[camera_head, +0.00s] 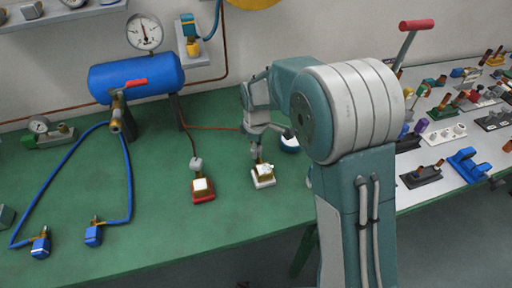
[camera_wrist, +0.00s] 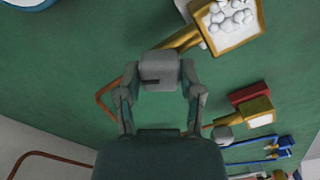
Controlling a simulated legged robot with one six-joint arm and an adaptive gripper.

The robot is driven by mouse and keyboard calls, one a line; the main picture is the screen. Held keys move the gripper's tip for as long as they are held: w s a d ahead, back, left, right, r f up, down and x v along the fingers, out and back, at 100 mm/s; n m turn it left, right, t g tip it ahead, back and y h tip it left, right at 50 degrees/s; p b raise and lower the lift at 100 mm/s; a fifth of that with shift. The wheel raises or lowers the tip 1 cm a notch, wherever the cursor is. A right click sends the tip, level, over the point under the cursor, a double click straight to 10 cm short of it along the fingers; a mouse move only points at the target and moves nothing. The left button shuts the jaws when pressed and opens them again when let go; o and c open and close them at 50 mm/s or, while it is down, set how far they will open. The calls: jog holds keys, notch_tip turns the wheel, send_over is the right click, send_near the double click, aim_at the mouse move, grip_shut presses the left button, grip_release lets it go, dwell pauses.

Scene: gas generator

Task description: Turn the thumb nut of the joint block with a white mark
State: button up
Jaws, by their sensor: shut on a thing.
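The joint block with a white base (camera_head: 264,183) sits on the green table, with a brass body and a lumpy white top. In the wrist view this joint block (camera_wrist: 228,38) is at the upper right, and its brass stem runs down-left to a grey thumb nut (camera_wrist: 158,66). My gripper (camera_wrist: 159,80) is shut on this nut, with one finger on each side. In the head view my gripper (camera_head: 257,148) is just behind the block, and its fingers partly hide the nut.
A red-based joint block (camera_head: 203,188) with a grey nut stands to the left. A blue tank (camera_head: 137,77) with a gauge and blue hoses (camera_head: 62,168) are further left. A crowded white table (camera_head: 450,150) stands at right.

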jog(key=m, duration=0.5)
jog(key=shift+m, duration=0.3)
jog(key=m, duration=0.5)
jog(key=shift+f+m, duration=0.1)
jog(key=shift+m, duration=0.2)
dwell(0.3)
jog(key=o, duration=1.1)
jog(key=shift+o, duration=0.2)
notch_tip(320, 180, up, 12)
